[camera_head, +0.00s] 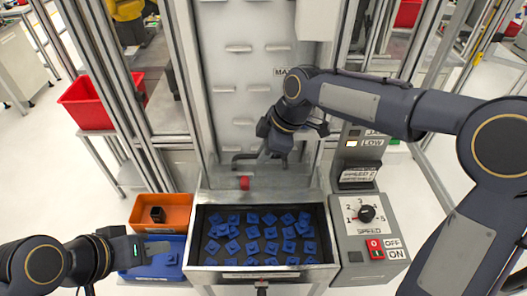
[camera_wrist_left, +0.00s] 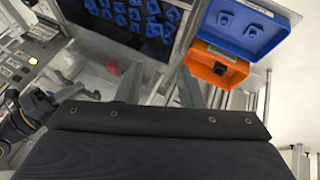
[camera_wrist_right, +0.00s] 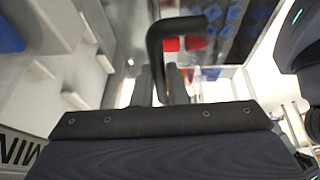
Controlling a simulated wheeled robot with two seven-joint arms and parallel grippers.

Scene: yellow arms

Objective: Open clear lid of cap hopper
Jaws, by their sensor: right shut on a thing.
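The cap hopper (camera_head: 200,235) stands in the middle of the head view, a dark open-looking bin with several blue caps (camera_head: 253,232) inside. Its clear lid (camera_head: 285,180) seems raised at the back of the bin; its edges are hard to make out. My right gripper (camera_head: 262,155) is behind the bin, shut on the lid's black handle (camera_head: 243,157). The handle's bent bar (camera_wrist_right: 160,35) rises from between the fingers in the right wrist view. My left gripper (camera_head: 140,248) is empty over the blue box left of the hopper; its fingers (camera_wrist_left: 198,90) look apart.
An orange box (camera_head: 175,200) holding a black part and a blue box (camera_head: 150,272) stand left of the hopper. A control panel (camera_head: 365,235) with a dial and switches is at its right. A red piece (camera_head: 244,183) shows at the back. A grey column rises behind.

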